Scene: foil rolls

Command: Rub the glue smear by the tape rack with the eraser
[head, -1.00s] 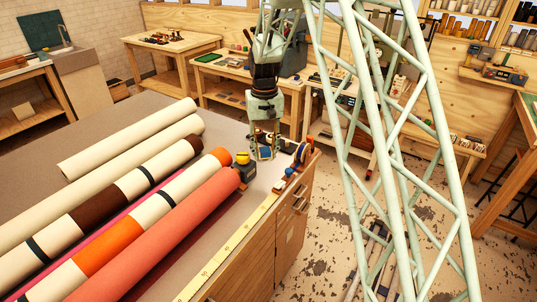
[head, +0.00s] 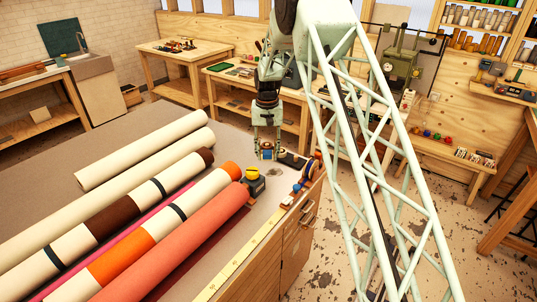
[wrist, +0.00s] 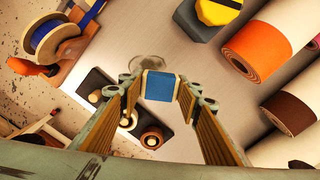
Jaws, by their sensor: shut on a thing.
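My gripper (head: 266,153) is shut on the eraser, a small blue block (wrist: 158,84) with a pale edge, held between its two fingers. The glue smear (wrist: 148,62) is a greyish round patch on the table, just beyond the eraser in the wrist view and partly hidden by it. In the head view the smear (head: 274,172) lies just in front of the gripper. I cannot tell whether the eraser touches the table. The tape rack (head: 303,182), with blue and orange rolls, stands right of the smear; in the wrist view it is upper left (wrist: 68,42).
A yellow-topped dark tool (head: 253,179) stands left of the smear. A dark plate with round pieces (wrist: 114,108) lies close by the gripper. Fabric rolls (head: 170,235) fill the left of the table (head: 120,120). A yellow ruler (head: 240,255) runs along the right edge.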

